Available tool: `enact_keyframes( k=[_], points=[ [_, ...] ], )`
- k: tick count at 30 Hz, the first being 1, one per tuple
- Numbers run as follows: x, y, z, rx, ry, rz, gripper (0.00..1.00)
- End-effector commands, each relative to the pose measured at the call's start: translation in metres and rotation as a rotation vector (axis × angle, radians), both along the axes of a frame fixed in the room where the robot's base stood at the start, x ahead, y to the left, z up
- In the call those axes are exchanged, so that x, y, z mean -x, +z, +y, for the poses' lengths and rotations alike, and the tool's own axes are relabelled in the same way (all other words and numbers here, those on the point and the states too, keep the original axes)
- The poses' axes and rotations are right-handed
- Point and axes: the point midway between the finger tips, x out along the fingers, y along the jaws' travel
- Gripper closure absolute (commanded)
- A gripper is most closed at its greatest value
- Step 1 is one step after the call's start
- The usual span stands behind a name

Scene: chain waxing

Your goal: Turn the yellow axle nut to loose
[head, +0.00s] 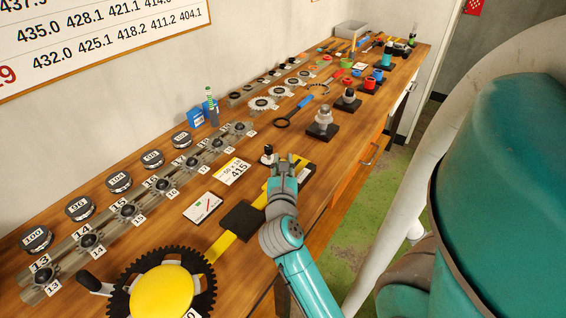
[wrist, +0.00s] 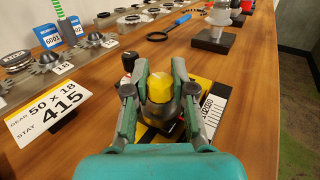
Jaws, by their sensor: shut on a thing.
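The yellow axle nut (wrist: 160,88) sits between the two fingers of my gripper (wrist: 160,84) in the wrist view. The fingers are closed in on it from left and right. In the head view my gripper (head: 284,163) is at the far end of a yellow bar (head: 245,222), and the nut is hard to make out there. A dark lever with a black knob (head: 268,150) stands just left of my gripper. A white scale plate with markings (wrist: 212,108) lies right of the nut.
A large black gear with a yellow hub (head: 162,290) is at the near end. A sign reading 415 (head: 234,171) stands left of my gripper. A metal fitting on a black block (head: 323,123) stands beyond it. Rows of numbered gears line the wall side. The right bench edge is close.

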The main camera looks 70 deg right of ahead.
Motion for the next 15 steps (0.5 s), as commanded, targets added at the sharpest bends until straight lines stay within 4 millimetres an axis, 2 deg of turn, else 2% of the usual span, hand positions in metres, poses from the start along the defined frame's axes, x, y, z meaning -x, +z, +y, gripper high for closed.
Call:
enact_keyframes(
  k=[15],
  points=[
    [-0.0002, -0.0040, -0.0010, -0.011, 0.183, 0.007, 1.00]
  ],
)
